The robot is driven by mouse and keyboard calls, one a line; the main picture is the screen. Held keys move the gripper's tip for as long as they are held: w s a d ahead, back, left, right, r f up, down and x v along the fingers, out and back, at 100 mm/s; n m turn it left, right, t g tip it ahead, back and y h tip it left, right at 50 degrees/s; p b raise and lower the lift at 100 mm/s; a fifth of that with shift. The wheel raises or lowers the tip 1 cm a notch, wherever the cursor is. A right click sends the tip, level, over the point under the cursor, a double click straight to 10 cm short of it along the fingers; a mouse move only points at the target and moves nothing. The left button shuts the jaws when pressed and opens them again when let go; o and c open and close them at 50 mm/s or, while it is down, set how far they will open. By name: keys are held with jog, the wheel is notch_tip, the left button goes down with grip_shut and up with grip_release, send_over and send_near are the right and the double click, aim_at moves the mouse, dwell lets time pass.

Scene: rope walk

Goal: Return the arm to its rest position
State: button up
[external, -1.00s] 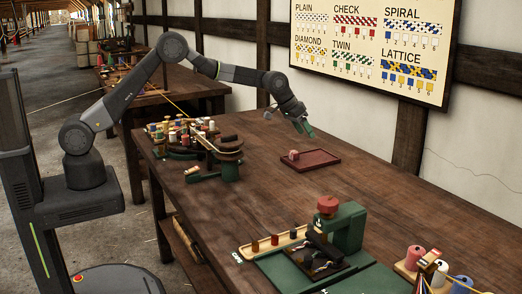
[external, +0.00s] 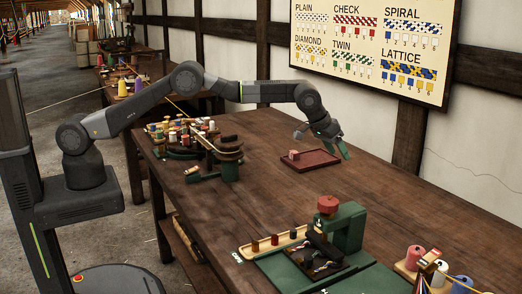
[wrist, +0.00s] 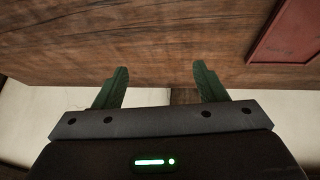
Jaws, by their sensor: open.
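My arm reaches out over the wooden table (external: 330,195) from the left in the external view. My gripper (external: 343,150) hangs above the table just beyond and right of a dark red tray (external: 318,165). In the wrist view my gripper (wrist: 160,85) has its two green fingers wide apart with nothing between them. The red tray (wrist: 285,35) shows at the upper right of the wrist view, apart from the fingers.
A pinkish block (external: 293,155) lies in the tray. A green stand with several spools (external: 200,125) is at the back left of the table. A pattern board (external: 375,45) hangs on the wall.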

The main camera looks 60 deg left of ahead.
jog(key=s+d, duration=0.2)
jog(key=d, duration=0.5)
jog(key=f, duration=0.6)
jog(key=f+p, duration=0.1)
jog(key=f, duration=0.2)
jog(key=shift+s+a+f, duration=0.1)
jog(key=shift+a+f, duration=0.15)
jog(key=shift+f, duration=0.15)
